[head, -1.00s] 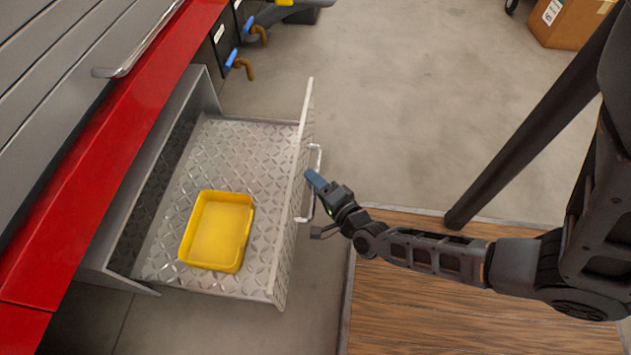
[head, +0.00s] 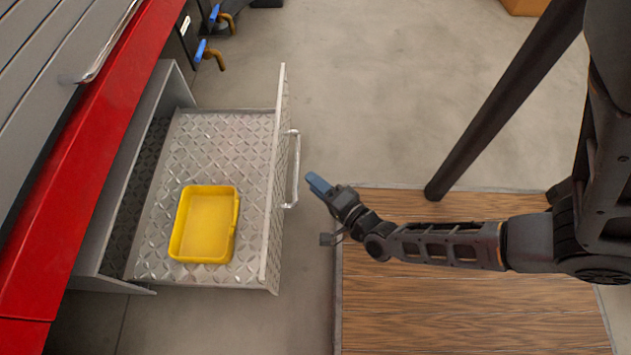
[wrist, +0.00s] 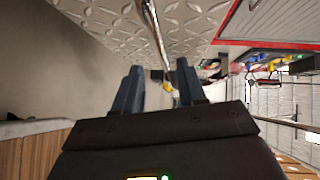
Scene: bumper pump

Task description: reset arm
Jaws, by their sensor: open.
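My gripper (head: 318,184) is open and empty, with blue fingertips, just right of the drawer's handle (head: 294,168) in the head view. It is apart from the handle there. In the wrist view my gripper (wrist: 158,85) shows two spread blue fingers, with the metal handle bar (wrist: 155,35) ahead and nothing held between them. My arm stretches in from the right in the head view. The drawer (head: 215,130) of patterned metal is pulled open, and a yellow tray (head: 206,225) lies in it.
A red and grey cabinet (head: 75,150) stands at the left, with blue-handled valves (head: 203,50) behind the drawer. A wooden platform (head: 450,310) is below my arm. Grey floor (head: 400,80) is clear behind. A cardboard box (head: 525,6) shows at the top edge.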

